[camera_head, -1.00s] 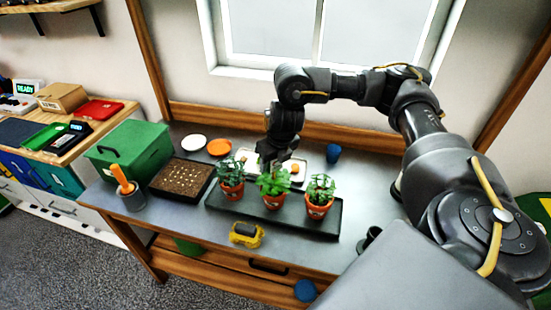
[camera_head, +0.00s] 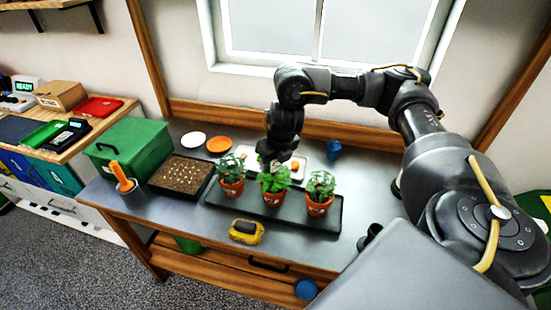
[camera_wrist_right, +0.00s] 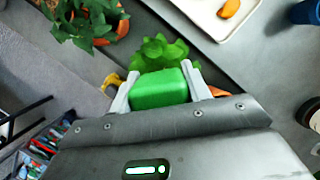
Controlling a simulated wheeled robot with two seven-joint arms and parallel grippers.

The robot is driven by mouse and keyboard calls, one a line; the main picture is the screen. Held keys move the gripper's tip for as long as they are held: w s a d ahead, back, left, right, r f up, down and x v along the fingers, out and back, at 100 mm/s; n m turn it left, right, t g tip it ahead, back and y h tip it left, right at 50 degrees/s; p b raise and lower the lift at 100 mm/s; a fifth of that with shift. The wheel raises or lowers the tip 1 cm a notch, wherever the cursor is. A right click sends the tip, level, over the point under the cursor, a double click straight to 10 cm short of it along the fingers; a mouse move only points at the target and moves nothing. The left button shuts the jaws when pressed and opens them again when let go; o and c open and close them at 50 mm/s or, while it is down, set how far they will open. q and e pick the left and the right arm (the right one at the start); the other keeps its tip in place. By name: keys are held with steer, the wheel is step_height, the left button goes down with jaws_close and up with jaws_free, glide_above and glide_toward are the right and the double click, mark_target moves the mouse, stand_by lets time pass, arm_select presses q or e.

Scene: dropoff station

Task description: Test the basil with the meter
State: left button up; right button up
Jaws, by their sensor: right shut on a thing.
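Three potted plants stand in a row on a long black tray (camera_head: 222,203). The middle plant (camera_head: 272,181) has broad, bright green leaves and looks like the basil; it also shows in the right wrist view (camera_wrist_right: 155,52). My right gripper (camera_head: 270,163) is just behind and above it. In the right wrist view, my right gripper (camera_wrist_right: 161,72) is shut on a green block-shaped body (camera_wrist_right: 160,92), which seems to be the meter. Its lower end is hidden, so I cannot tell whether it touches the soil. My left gripper is out of view.
Plants stand close on the left (camera_head: 230,173) and right (camera_head: 320,188) of the middle one. A white tray (camera_head: 307,164) lies behind, near a blue cup (camera_head: 334,150). A yellow-black device (camera_head: 246,231) lies in front. A seed tray (camera_head: 180,175) and green box (camera_head: 130,148) are left.

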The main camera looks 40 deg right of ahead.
steer(key=shift+f, duration=0.25)
stand_by(0.4)
steer(key=shift+f+b, duration=0.35)
steer(key=shift+f, duration=0.05)
steer(key=shift+f, duration=0.25)
stand_by(0.4)
steer(key=shift+f+b, duration=0.4)
steer(key=shift+f, duration=0.05)
steer(key=shift+r, duration=0.15)
stand_by(2.0)
step_height(320, 180, up, 7)
steer(key=p, duration=0.7)
steer(key=shift+p, duration=0.4)
